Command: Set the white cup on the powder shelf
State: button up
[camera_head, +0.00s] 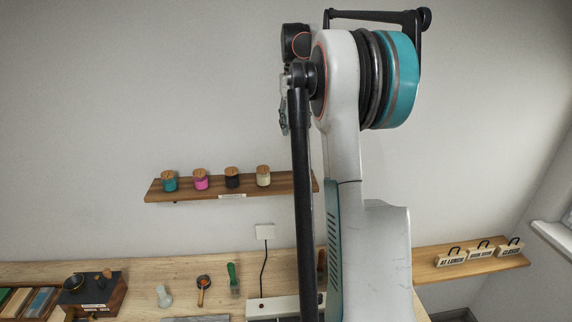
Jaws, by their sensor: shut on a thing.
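A wooden wall shelf (215,190) carries several small cork-topped jars in a row: teal (170,183), pink (200,181), black (232,179) and cream (263,178). It has a small label on its front edge, too small to read, and looks like the powder shelf. My arm stands in front of its right end and hides part of it. I see no white cup. My gripper and its fingers cannot be made out; only links of my arm show, rising through the middle of the view.
A wooden bench below holds a dark box (93,294), a pale glass-like piece (164,296), a round-headed tool (203,288), a green-handled tool (234,279) and a white power strip (274,307). At right, a wooden ledge (430,272) bears several signs. The wall above the shelf is bare.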

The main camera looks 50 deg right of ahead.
aim_at(297, 181)
jog(key=shift+s+d+r, duration=0.1)
jog(key=shift+d+r, duration=0.4)
jog(key=shift+r, duration=0.3)
jog(key=shift+d, duration=0.15)
notch_tip(297, 181, down, 20)
jog(key=shift+r+p, duration=0.15)
jog(key=shift+p, duration=0.95)
jog(key=shift+f, duration=0.2)
jog(key=o, duration=1)
jog(key=shift+o, duration=0.3)
jog(key=shift+r, duration=0.1)
jog(key=shift+r, duration=0.1)
